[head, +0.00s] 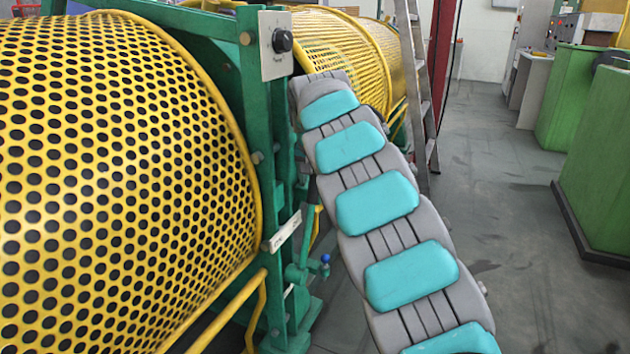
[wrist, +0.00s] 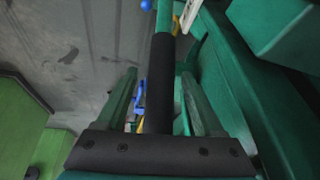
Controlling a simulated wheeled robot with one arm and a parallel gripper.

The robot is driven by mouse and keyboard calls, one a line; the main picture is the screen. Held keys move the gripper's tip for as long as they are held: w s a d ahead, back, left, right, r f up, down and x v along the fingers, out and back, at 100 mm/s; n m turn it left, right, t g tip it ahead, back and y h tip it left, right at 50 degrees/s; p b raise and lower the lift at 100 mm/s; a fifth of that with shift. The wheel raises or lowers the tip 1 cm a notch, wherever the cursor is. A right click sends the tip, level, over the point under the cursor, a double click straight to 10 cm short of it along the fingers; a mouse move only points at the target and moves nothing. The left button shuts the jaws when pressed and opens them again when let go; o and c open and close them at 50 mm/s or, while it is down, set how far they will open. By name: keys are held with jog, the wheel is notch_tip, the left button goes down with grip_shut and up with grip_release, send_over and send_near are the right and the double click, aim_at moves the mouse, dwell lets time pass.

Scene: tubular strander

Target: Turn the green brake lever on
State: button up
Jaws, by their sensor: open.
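The brake lever shows in the wrist view as a green shaft (wrist: 165,18) with a long black grip (wrist: 159,90). My gripper (wrist: 158,76) is open, with one finger on each side of the black grip. Gaps show between the grip and both fingers, so I cannot see any contact. In the head view my own arm covers the gripper, and I cannot clearly make out the lever there.
Yellow perforated guards (head: 110,170) and a green machine frame (head: 262,130) stand at left. A control knob (head: 282,41) sits on the frame, with a blue knob (head: 325,258) low down. A ladder (head: 412,80) stands behind my arm. Floor at right is clear, before green cabinets (head: 610,150).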

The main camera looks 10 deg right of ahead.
jog(key=shift+f, duration=0.1)
grip_shut()
dwell(0.5)
dwell(0.9)
